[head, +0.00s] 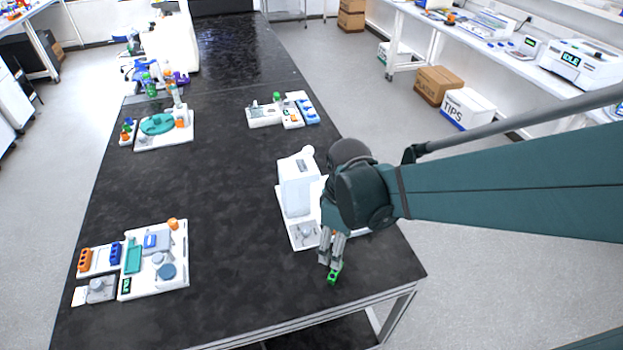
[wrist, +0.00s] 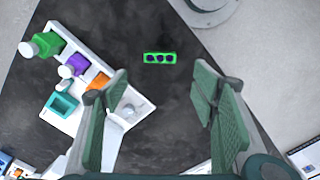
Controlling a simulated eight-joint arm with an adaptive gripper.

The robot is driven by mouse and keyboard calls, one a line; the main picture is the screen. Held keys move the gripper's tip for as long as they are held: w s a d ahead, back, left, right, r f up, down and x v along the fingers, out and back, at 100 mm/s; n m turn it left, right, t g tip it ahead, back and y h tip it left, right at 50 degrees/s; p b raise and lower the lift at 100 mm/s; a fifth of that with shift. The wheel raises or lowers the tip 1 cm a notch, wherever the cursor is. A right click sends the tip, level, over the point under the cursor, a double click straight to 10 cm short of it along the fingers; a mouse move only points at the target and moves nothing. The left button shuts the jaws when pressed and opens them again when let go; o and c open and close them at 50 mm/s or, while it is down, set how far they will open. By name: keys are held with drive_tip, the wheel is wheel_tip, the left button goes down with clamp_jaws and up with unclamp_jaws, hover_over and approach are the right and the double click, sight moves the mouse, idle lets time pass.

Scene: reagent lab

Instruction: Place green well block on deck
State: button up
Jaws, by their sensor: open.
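The green well block (wrist: 160,58) is a small bright green bar with a row of dark wells. It lies on the black bench top, apart from other things. It also shows in the head view (head: 333,277), near the bench's front right corner, just below my fingertips. My gripper (head: 332,252) is open and empty above it. In the wrist view the block appears beyond the gap between the two green-padded fingers of my gripper (wrist: 161,85), and nothing is between them. I cannot tell which white platform is the deck.
A white instrument (head: 298,185) on a white base stands close behind my gripper. A white platform (wrist: 70,122) with green, orange and purple blocks lies left of the well block. Another white platform (head: 180,275) with labware is at front left. The bench middle (head: 215,190) is clear.

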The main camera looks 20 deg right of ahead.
drive_tip(key=shift+r, duration=0.2)
wheel_tip(320, 180, up, 16)
drive_tip(key=m+t, duration=0.7)
drive_tip(key=m, duration=0.2)
drive_tip(key=shift+s+f, duration=0.15)
drive_tip(key=shift+s, duration=0.2)
idle(3.0)
